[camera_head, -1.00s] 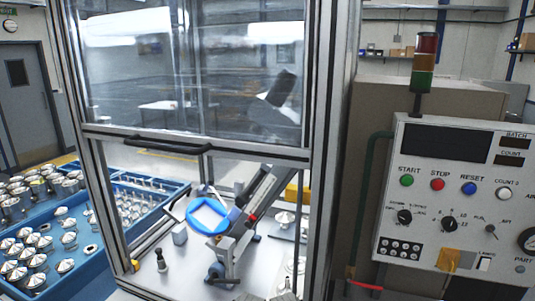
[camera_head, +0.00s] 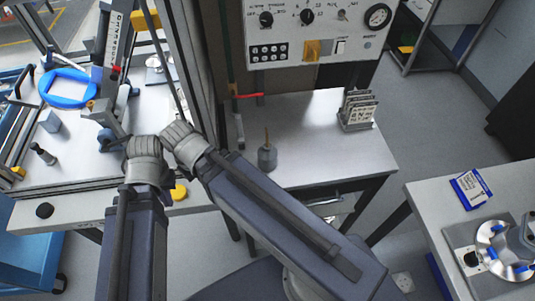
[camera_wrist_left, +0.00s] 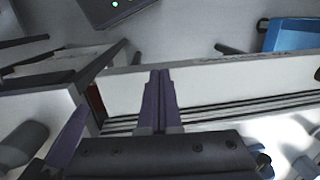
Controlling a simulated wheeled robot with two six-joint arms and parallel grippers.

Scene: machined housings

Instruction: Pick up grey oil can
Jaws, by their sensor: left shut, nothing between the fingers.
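The grey oil can (camera_head: 267,157), small with a thin brownish spout, stands upright on the white bench (camera_head: 335,140) right of the glazed machine in the head view. My arm links cross the lower left of that view, with a joint left of the can. My left fingertips cannot be made out there. In the left wrist view, my left gripper (camera_wrist_left: 160,74) has its dark purple fingers together, empty, above a pale rail edge. A blurred grey shape (camera_wrist_left: 22,143) lies at that view's lower left; I cannot tell if it is the can. My right gripper is not in view.
A rack of cards (camera_head: 358,110) stands on the bench right of the can. The control panel (camera_head: 315,35) is behind it, and the machine frame (camera_head: 192,60) rises to the left. A blue ring (camera_head: 67,88) lies inside the machine. Another table (camera_head: 450,205) is at right.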

